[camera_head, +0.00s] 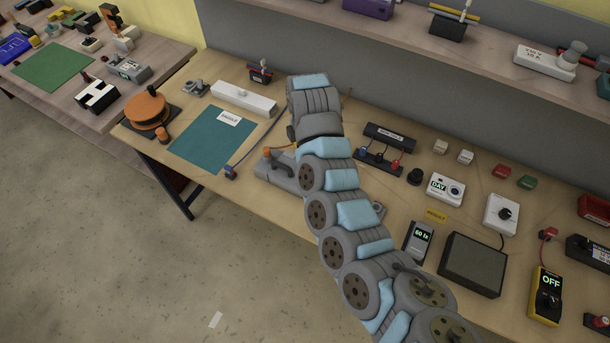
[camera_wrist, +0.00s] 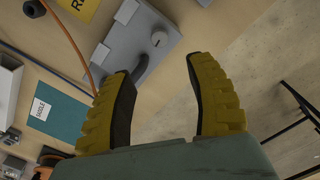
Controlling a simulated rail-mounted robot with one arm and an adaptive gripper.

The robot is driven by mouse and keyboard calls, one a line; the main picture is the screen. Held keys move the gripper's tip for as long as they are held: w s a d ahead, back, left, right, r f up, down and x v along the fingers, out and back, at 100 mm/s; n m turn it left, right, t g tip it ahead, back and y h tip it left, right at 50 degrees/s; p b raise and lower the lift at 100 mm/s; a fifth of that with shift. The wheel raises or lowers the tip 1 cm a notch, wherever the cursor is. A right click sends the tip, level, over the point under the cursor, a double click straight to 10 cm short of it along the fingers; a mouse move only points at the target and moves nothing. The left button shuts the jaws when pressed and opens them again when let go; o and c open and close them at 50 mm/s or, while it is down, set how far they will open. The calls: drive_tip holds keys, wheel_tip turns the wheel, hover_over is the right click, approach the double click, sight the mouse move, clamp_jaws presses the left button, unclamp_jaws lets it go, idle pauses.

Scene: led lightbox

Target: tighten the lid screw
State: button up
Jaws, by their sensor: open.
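A grey box (camera_wrist: 130,45) lies on the bench in the upper part of the wrist view. A small pale round screw head (camera_wrist: 159,39) sits on its lid near the right side. A dark curved handle or cable (camera_wrist: 141,70) is at its lower edge. My gripper (camera_wrist: 158,68) is open, with yellow ribbed fingers and dark inner pads apart and nothing between them. The screw appears beyond the fingertips, roughly between them in the picture, and not gripped. In the head view my arm hides the gripper, and a grey housing (camera_head: 283,172) shows partly behind the arm.
A teal mat (camera_head: 205,143) and a white bar (camera_head: 243,98) lie left of my arm. A black meter (camera_head: 418,243), a dark panel (camera_head: 472,264) and a yellow multimeter (camera_head: 545,297) stand right. An orange cable (camera_wrist: 72,42) runs beside the box. Open floor lies in front.

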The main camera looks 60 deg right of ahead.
wheel_tip(320, 180, down, 12)
drive_tip(key=shift+f+p, duration=0.25)
drive_tip(key=shift+p, duration=0.25)
idle(0.3)
clamp_jaws()
